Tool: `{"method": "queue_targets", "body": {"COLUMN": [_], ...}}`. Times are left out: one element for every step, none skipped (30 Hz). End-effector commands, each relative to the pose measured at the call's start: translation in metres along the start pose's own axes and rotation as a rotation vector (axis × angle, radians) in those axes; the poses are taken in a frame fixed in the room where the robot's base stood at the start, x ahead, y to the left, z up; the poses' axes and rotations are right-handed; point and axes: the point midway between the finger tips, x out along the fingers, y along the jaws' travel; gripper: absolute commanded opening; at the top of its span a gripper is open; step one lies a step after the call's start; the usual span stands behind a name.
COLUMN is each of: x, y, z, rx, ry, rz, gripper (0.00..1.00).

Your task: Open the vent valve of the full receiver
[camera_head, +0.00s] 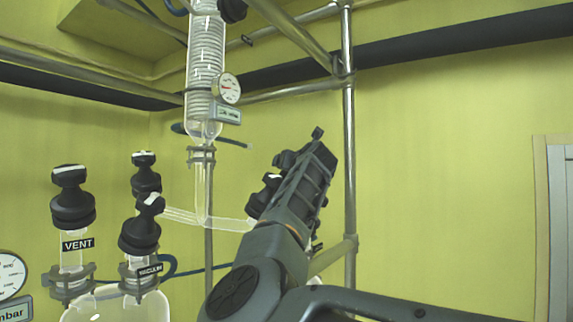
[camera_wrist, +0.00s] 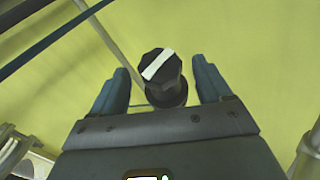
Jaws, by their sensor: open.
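In the wrist view a black faceted valve knob (camera_wrist: 160,72) with a white bar on top stands between the two fingers of my gripper (camera_wrist: 160,66). The fingers are open, one on each side, with a visible gap to the knob. In the head view my gripper (camera_head: 296,165) points up at centre right, and black knob parts (camera_head: 267,188) show partly hidden at its left side. A black knob (camera_head: 72,197) labelled VENT stands at the left on a glass vessel (camera_head: 118,308). I cannot tell which receiver is full; no liquid level shows.
A VACUUM knob (camera_head: 140,226) and another black knob (camera_head: 146,172) stand right of the VENT knob. A glass coil condenser (camera_head: 205,70) with a round gauge (camera_head: 228,88) hangs above. A metal post (camera_head: 349,150) rises just right of my gripper.

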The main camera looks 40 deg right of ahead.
Motion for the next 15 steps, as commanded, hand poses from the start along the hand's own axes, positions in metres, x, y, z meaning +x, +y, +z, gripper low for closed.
{"method": "queue_targets", "body": {"x": [0.007, 0.011, 0.015, 0.018, 0.021, 0.024, 0.025, 0.027, 0.029, 0.03, 0.031, 0.031, 0.032, 0.032, 0.032], "y": [0.0, 0.0, 0.0, 0.001, 0.001, 0.0, 0.0, 0.0, 0.0, 0.0, 0.001, 0.001, 0.001, 0.001, 0.0], "z": [0.002, 0.002, 0.002, 0.002, 0.002, 0.002, 0.001, 0.001, 0.001, 0.001, 0.001, 0.0, 0.0, 0.0, 0.0], "rx": [-0.001, -0.001, -0.001, -0.001, -0.001, 0.0, 0.0, 0.0, 0.001, 0.001, 0.001, 0.001, 0.001, 0.001, 0.001], "ry": [0.003, 0.001, 0.002, 0.002, 0.001, 0.0, 0.001, 0.001, 0.0, 0.0, 0.0, 0.0, 0.0, -0.001, -0.001], "rz": [0.001, 0.0, 0.001, 0.001, 0.001, 0.001, 0.001, 0.001, 0.001, 0.001, 0.001, 0.001, 0.001, 0.001, 0.001], "gripper": [0.78, 0.78, 0.78, 0.78, 0.78, 0.78, 0.78, 0.78, 0.78, 0.78, 0.78, 0.78, 0.78, 0.78, 0.78]}}
